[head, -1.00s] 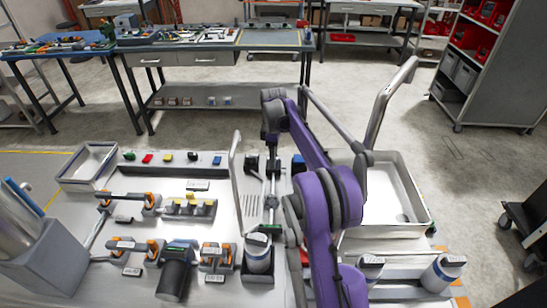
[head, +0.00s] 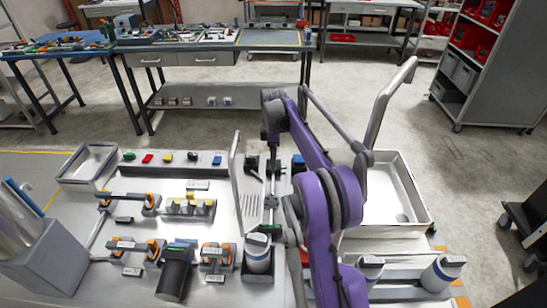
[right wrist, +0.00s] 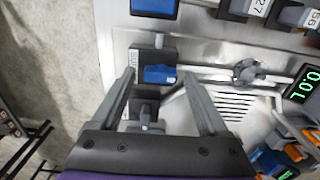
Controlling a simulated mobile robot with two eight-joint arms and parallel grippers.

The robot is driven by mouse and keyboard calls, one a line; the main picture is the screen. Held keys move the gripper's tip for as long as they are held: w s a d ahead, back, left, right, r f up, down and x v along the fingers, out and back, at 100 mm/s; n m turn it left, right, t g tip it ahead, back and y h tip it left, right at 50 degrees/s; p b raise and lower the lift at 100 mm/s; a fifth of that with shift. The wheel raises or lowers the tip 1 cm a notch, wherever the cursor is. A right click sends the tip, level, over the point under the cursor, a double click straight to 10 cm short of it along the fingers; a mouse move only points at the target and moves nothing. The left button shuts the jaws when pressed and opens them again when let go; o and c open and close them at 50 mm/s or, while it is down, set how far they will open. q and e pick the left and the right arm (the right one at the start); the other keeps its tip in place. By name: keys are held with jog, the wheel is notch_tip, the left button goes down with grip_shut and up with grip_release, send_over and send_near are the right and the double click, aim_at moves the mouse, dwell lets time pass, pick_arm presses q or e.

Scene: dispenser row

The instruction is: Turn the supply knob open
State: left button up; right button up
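The supply knob (right wrist: 160,74) is a blue handle on a dark block with a partly legible label starting "SUP", in the right wrist view. A metal pipe (right wrist: 212,72) runs from it to a round coupling. My right gripper (right wrist: 158,78) is open, its two fingers on either side of the knob with gaps; I cannot tell whether they touch it or how far above it they are. In the head view my right gripper (head: 272,160) hangs over the pipe's far end and mostly hides the knob. My left gripper is not in view.
A second dark block with a grey knob (right wrist: 145,112) sits beside the supply block. A blue part (head: 299,163) stands on its other side.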

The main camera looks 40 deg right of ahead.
jog(key=shift+r, duration=0.1)
notch_tip(320, 180, up, 11)
jog(key=p, duration=0.1)
jog(key=shift+f, duration=0.2)
dwell(0.4)
jog(key=shift+f, duration=0.1)
dwell(0.4)
